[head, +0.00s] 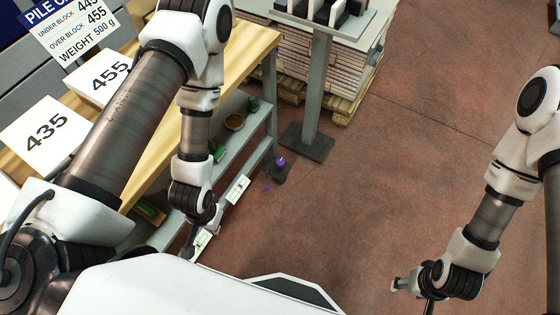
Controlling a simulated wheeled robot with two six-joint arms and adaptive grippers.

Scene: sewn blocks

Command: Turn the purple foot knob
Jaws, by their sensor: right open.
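A small purple knob (281,161) sits low at the foot of the bench's near leg, just above a dark foot plate. A smaller purple mark shows on the floor just below and left of it. My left gripper (203,232) hangs down beside the bench's lower shelf, left of and nearer than the knob, and apart from it. Its fingers are small and partly hidden, so I cannot see whether they are open. My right gripper (412,287) is open and empty over the floor at the lower right, far from the knob.
A grey post (317,95) on a dark base stands behind the knob, before a stacked pallet (345,75). The brown floor (400,170) to the right is clear.

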